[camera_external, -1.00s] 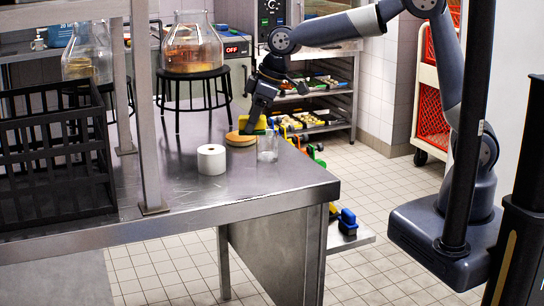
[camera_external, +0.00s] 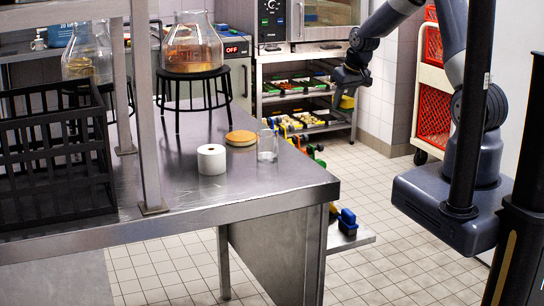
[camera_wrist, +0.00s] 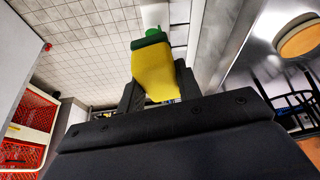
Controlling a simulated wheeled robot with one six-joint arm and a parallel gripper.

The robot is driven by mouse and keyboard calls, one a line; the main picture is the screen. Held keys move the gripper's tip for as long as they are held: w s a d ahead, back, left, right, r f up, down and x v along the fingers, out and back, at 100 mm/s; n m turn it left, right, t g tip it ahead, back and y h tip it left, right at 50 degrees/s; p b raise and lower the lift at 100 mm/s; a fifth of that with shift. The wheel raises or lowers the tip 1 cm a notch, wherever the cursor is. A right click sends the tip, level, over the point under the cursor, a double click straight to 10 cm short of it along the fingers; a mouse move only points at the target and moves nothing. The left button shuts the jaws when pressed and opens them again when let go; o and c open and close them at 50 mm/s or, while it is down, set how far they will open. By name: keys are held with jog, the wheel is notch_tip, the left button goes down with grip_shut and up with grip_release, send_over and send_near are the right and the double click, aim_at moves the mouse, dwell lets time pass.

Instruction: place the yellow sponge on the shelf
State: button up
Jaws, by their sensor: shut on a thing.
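My gripper (camera_external: 348,84) is shut on the yellow sponge (camera_external: 346,101), which hangs below it in the external view. In the wrist view the sponge (camera_wrist: 153,75) sits between the two dark fingers and has a green far end (camera_wrist: 150,38). My gripper is in the air right of the steel table, in front of the right side of the shelf rack (camera_external: 354,118). The sponge is clear of the table; whether it touches the rack I cannot tell. The rack holds trays of small coloured items on its shelves, under an oven.
On the steel table (camera_external: 200,215) stand a round tan disc (camera_external: 241,137), a white roll (camera_external: 211,160), a clear glass (camera_external: 267,146) and a large jar (camera_external: 192,45) on a black stool. A cart with red crates (camera_external: 432,120) is at the right.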

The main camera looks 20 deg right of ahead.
aim_at(349, 112)
jog(key=shift+s+d+f+m+b, duration=0.2)
jog(key=shift+d+f+m+b, duration=0.2)
jog(key=shift+d+f+b, duration=0.55)
jog(key=shift+s+d+f, duration=0.1)
jog(key=shift+d+f, duration=0.1)
jog(key=shift+d, duration=0.05)
jog(key=b, duration=0.1)
jog(key=f+b, duration=0.1)
jog(key=b, duration=0.1)
jog(key=shift+s+f+m, duration=0.2)
jog(key=shift+f+m, duration=0.05)
jog(key=shift+m, duration=0.05)
jog(key=s+a+f+b, duration=0.55)
jog(key=f+b, duration=0.45)
jog(key=b, duration=1)
jog(key=s+a+f+b, duration=0.6)
jog(key=f+b, duration=0.5)
jog(key=b, duration=0.8)
jog(key=f+b, duration=0.1)
jog(key=f, duration=0.1)
jog(key=f+b, duration=0.1)
jog(key=f, duration=0.2)
jog(key=f+b, duration=0.2)
jog(key=f, duration=0.1)
jog(key=shift+w+a+f, duration=0.25)
jog(key=shift+w, duration=0.05)
